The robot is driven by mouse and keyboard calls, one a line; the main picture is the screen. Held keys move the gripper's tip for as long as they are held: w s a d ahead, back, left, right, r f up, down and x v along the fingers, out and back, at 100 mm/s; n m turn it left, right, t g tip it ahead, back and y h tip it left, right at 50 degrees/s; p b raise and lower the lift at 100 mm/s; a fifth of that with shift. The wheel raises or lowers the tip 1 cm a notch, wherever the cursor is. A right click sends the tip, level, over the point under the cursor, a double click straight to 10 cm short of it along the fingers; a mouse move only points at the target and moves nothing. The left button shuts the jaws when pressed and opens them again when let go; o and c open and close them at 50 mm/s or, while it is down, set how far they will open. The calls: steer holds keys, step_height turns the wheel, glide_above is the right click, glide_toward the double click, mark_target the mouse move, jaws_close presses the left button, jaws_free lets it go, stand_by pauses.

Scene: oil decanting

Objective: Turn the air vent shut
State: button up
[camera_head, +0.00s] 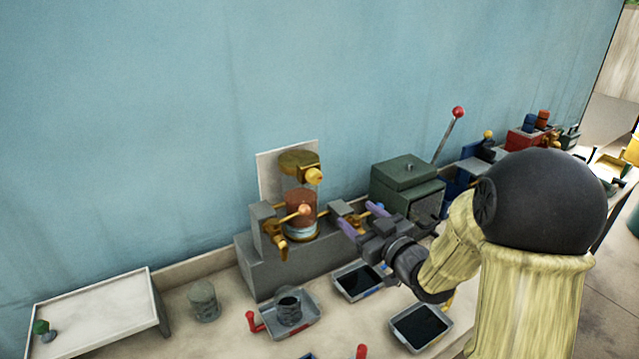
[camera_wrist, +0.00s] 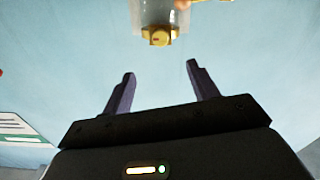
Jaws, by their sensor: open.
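A vessel of red-brown liquid (camera_head: 301,207) with a paler layer at its bottom sits in a grey stand (camera_head: 285,258). Above it, a brass fitting (camera_head: 298,161) with a round yellow knob (camera_head: 315,176) is mounted on a pale panel. A brass handle with an orange ball (camera_head: 305,210) crosses the vessel's front. Which brass part is the air vent is not clear. My gripper (camera_head: 362,219) is open and empty, right of the vessel. In the wrist view, my purple fingers (camera_wrist: 158,84) are spread, with a brass knob (camera_wrist: 160,38) beyond them, apart from them.
A green box (camera_head: 407,183) and a red-balled lever (camera_head: 458,113) stand behind my arm at right. Shallow trays (camera_head: 358,281) lie on the bench in front of the stand. A grey jar (camera_head: 204,301) and a white raised tray (camera_head: 95,306) are at left. The wall is close behind.

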mark_target(317, 180)
stand_by(0.3)
steer(key=p+x, duration=0.7)
steer(key=x, duration=0.9)
steer(key=shift+a+r, duration=0.1)
steer(key=shift+r, duration=0.05)
steer(key=shift+w+a+p, duration=0.3)
steer(key=shift+w, duration=0.25)
steer(key=c, duration=1)
